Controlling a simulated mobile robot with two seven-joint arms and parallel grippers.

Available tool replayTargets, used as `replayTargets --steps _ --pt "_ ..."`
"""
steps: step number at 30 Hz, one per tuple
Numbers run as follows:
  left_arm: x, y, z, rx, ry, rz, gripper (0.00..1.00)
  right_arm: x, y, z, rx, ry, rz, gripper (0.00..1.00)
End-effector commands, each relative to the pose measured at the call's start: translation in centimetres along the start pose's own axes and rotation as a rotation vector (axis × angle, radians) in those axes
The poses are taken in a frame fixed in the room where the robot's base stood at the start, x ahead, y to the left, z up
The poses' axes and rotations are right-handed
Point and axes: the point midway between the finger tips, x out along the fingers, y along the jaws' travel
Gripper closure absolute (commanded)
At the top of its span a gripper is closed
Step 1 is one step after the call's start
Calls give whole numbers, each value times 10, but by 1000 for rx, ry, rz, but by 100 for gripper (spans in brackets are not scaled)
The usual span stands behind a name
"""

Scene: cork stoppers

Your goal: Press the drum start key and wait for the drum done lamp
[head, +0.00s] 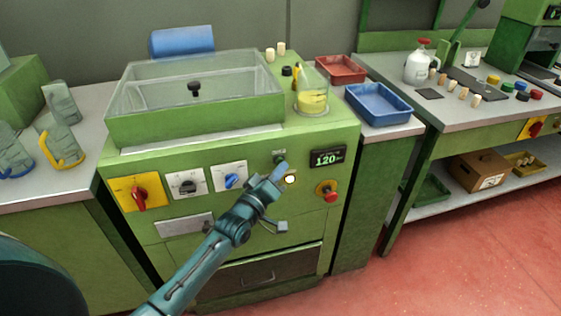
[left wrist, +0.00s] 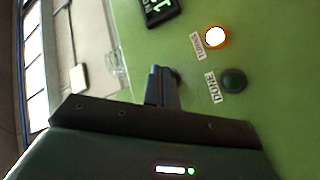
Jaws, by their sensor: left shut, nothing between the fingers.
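My left gripper (head: 277,172) is shut and empty, its fingertips at the front panel of the green drum machine (head: 230,258). In the left wrist view the shut fingers (left wrist: 161,84) are at a dark round key (left wrist: 176,76), partly hidden behind them; I cannot tell whether it is pressed in. That key shows dark green just above the fingertips in the head view (head: 279,157). A lamp (left wrist: 215,37) glows bright white with an orange rim, also in the head view (head: 289,179). The lamp labelled DONE (left wrist: 234,80) is dark green and unlit; my gripper hides it in the head view.
A display (head: 327,158) reads 120. A red stop button (head: 329,193) sits right of my gripper, and knobs including a red switch (head: 139,198) sit left. The clear-lidded drum box (head: 196,117) is on top. Red (head: 342,68) and blue trays (head: 379,104) stand right.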

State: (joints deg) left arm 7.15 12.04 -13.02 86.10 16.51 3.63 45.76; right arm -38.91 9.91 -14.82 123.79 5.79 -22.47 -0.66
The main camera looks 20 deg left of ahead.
Motion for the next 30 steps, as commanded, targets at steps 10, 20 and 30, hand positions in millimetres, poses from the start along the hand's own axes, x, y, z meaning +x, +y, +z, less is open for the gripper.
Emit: replayTargets --steps 10,20,30 --pt "-9 6 6 1 0 -1 100 -4 -1 -7 0 0 0 100" --pt "-16 13 10 -3 -2 -2 100 -8 -2 -15 0 0 0 100" --pt "-39 29 27 -1 -1 -1 100 -17 -4 -31 0 0 0 100"
